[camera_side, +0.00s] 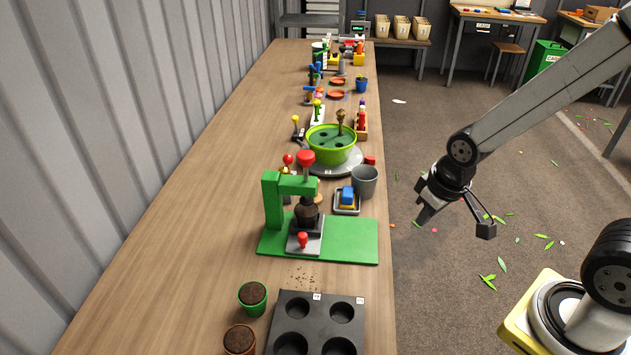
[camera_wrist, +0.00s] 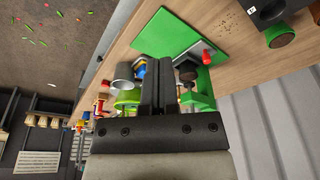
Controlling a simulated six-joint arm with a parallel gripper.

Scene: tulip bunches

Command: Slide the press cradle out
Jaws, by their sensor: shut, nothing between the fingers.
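The press has a green frame (camera_side: 271,203) with a red knob (camera_side: 305,158) on top and stands on a green base board (camera_side: 352,240). The cradle, a grey plate (camera_side: 313,247) with a red knob (camera_side: 303,238) at its near end, sits on the board under the press. A dark rounded piece (camera_side: 306,211) is under the press head, above the plate. My gripper (camera_side: 424,217) is shut and empty, off the table's right edge, apart from the press. In the wrist view, my shut fingers (camera_wrist: 158,55) partly cover the scene; the cradle knob (camera_wrist: 207,58) shows right of them.
A black tray with round holes (camera_side: 317,325) and two soil pots (camera_side: 252,297) stand nearer. A grey cup (camera_side: 364,181), a small tray with a blue and yellow block (camera_side: 347,203) and a green bowl (camera_side: 331,145) stand beyond the press. The board's right part is bare.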

